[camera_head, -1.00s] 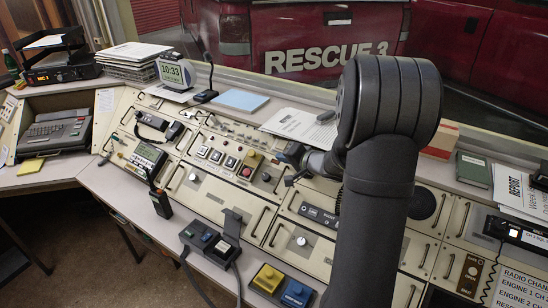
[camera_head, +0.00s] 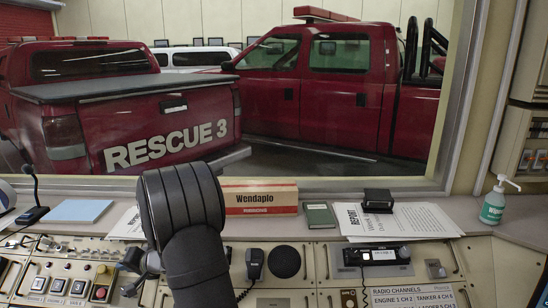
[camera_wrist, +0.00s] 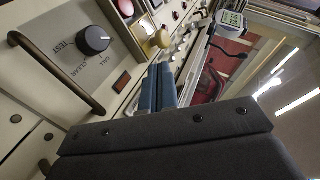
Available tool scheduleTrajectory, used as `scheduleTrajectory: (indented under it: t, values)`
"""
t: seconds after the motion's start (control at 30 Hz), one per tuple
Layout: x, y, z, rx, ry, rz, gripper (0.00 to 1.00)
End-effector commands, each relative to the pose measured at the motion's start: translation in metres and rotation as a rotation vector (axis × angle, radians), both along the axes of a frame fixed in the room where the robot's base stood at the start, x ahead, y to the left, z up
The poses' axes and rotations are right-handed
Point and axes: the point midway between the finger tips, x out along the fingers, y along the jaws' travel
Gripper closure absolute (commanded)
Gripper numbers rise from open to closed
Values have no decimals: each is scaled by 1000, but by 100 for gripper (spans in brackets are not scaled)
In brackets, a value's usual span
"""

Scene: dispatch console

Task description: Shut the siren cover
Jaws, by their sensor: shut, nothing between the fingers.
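A yellow piece with a red button (camera_head: 100,292) just below it sits on the console at the lower left of the head view. The yellow piece (camera_head: 101,269) looks like the raised siren cover, but it is too small to be sure. In the wrist view a rounded yellow piece (camera_wrist: 161,39) shows just beyond my fingertips. My gripper (camera_wrist: 160,72) is shut and empty, its two blue-grey fingers together and pointing toward that piece. I see a gap in the picture but cannot tell the distance. In the head view my arm hides part of the console right of the button.
A dark knob marked TEST (camera_wrist: 96,39) and a bar handle (camera_wrist: 55,72) are left of my fingers. Small lit switches (camera_head: 58,286) stand left of the button.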

Motion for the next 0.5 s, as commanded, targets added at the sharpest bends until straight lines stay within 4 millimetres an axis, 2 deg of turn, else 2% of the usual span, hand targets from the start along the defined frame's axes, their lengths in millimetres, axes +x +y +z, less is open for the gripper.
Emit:
scheduleTrajectory:
  t: [0.13, 0.33, 0.4, 0.5]
  values:
    - [3, 28, -14, -1, 0, 3, 100]
    - [-15, 54, -35, -2, 2, 3, 100]
    - [-1, 51, -25, 0, -4, -1, 100]
    - [10, 50, -17, 2, -5, -4, 100]
